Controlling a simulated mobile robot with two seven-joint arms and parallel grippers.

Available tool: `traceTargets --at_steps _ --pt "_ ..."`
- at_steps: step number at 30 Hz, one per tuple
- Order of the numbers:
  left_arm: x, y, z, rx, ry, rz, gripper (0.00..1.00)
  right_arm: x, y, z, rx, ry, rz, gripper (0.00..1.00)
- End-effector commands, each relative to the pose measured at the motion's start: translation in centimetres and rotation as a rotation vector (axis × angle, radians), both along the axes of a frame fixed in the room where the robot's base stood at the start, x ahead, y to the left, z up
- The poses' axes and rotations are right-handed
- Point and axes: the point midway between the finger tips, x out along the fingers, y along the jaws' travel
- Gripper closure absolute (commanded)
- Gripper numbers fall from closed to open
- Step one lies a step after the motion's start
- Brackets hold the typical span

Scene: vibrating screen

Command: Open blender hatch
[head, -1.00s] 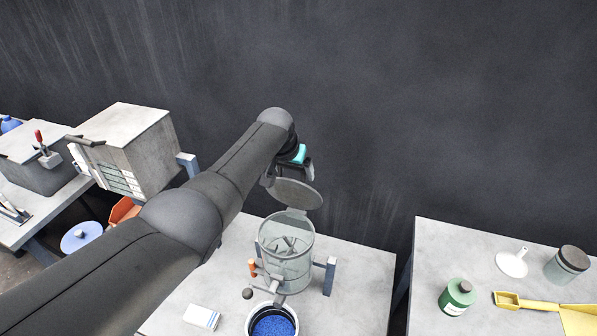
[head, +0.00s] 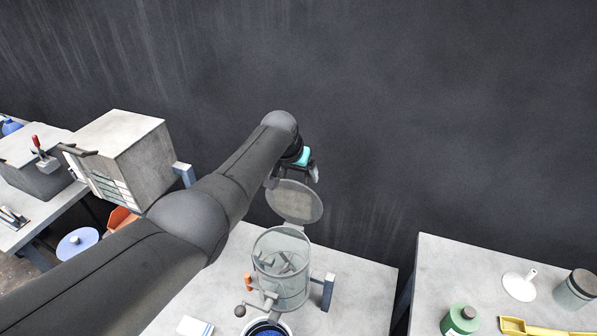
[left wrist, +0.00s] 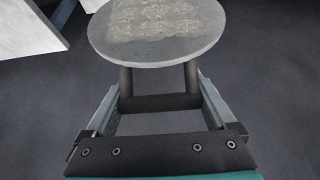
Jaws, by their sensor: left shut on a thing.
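The blender (head: 282,285) is a clear cylindrical drum on a stand, with paddles visible inside. Its round grey hatch (head: 296,203) is raised and steeply tilted above the drum's back rim, leaving the top open. My left gripper (head: 311,172) is behind and above the hatch, partly hidden by my arm. In the left wrist view the hatch (left wrist: 157,30) fills the top. Its dark bar handle (left wrist: 160,103) lies between the fingers of my left gripper (left wrist: 160,108), which is shut on it. My right gripper is out of view.
A blue-filled container (head: 268,329) stands in front of the blender. A grey box machine (head: 125,155) is at the left. The right table (head: 440,265) holds a green bottle (head: 460,320), a white funnel (head: 519,287), a jar (head: 577,289) and a yellow scoop (head: 540,328).

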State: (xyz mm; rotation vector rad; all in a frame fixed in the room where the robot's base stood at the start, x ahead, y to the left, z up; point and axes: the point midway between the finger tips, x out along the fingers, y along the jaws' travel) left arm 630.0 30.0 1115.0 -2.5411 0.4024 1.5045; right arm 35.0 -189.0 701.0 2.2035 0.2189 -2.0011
Motion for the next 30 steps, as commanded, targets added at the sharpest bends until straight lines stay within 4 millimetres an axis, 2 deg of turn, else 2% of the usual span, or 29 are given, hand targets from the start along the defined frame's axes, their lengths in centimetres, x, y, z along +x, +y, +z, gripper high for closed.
traceTargets --at_steps 1,8,9,10,11,20,30 --pt "-0.5 0.0 -0.8 0.002 0.017 -0.001 1.00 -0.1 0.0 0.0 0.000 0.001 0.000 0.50" --pt "-0.6 0.1 -0.9 0.003 0.021 0.000 1.00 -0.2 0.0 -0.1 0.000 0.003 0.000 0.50" --pt "-0.6 0.1 -0.9 0.003 0.022 0.000 0.06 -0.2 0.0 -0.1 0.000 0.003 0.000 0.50" --pt "-0.6 0.1 -1.0 0.003 0.022 0.000 0.03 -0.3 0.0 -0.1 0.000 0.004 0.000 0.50" --pt "-0.6 0.1 -0.9 0.003 0.021 0.000 0.00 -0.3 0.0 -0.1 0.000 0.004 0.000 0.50" --pt "-0.4 0.1 -0.4 0.002 0.013 0.001 0.00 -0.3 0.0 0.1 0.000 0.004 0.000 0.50" --pt "-1.3 0.4 1.9 0.001 0.011 0.000 0.00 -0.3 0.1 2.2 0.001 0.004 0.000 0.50"
